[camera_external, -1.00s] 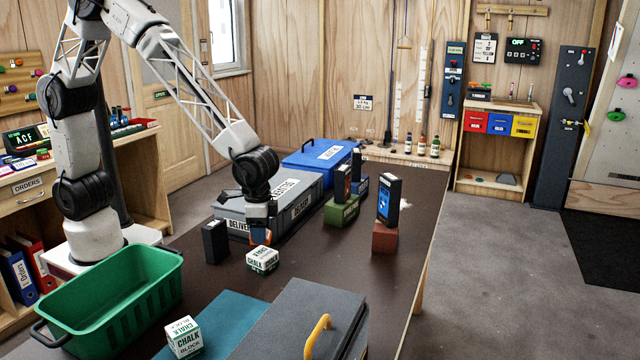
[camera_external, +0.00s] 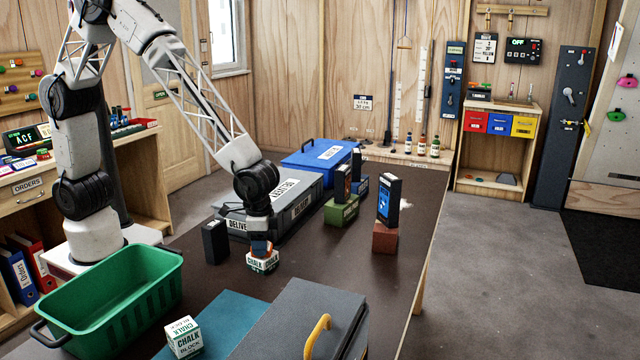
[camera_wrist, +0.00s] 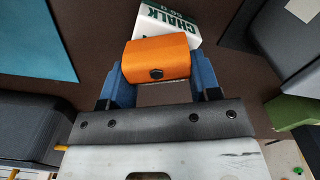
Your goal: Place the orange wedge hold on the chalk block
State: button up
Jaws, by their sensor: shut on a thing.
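My gripper (camera_external: 262,247) is shut on the orange wedge hold (camera_wrist: 157,58), which sits between its two blue fingers in the wrist view. A white and green chalk block (camera_external: 263,264) stands on the dark table directly below the gripper in the external view. In the wrist view the chalk block (camera_wrist: 170,20) shows just beyond the orange hold and partly behind it. The hold is at or just above the block's top; I cannot tell whether they touch. A second chalk block (camera_external: 183,337) stands on the teal mat (camera_external: 232,312).
A green bin (camera_external: 120,300) stands at the front left, a grey lidded box (camera_external: 300,325) at the front. A black box (camera_external: 215,242) is left of the gripper. A grey delivery crate (camera_external: 285,205) and a blue crate (camera_external: 325,155) stand behind. A red block (camera_external: 384,238) is to the right.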

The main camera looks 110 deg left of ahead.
jog(key=shift+f, duration=0.1)
jog(key=o, duration=0.9)
notch_tip(320, 180, up, 12)
jog(key=shift+r, duration=0.15)
dwell(0.3)
dwell(0.5)
